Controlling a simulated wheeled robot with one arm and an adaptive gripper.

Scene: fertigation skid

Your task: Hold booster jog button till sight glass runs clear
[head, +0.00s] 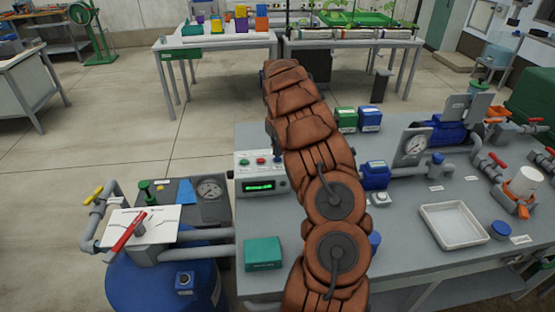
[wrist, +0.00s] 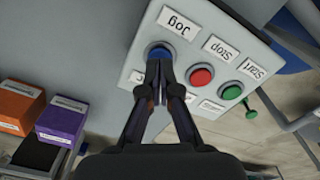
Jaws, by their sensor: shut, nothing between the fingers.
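In the wrist view, the blue jog button (wrist: 160,53) sits on a light control panel (wrist: 136,76) under an upside-down "Jog" label (wrist: 178,22). My gripper (wrist: 158,68) is shut and empty, and its fingertips overlap the lower part of the button. I cannot tell whether they press it. A red stop button (wrist: 201,76) and a green start button (wrist: 231,91) are to the right. I cannot clearly identify the sight glass.
A blue tank (head: 150,285) with a red lever (head: 130,231) stands at left. Open floor (head: 100,140) lies behind it.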

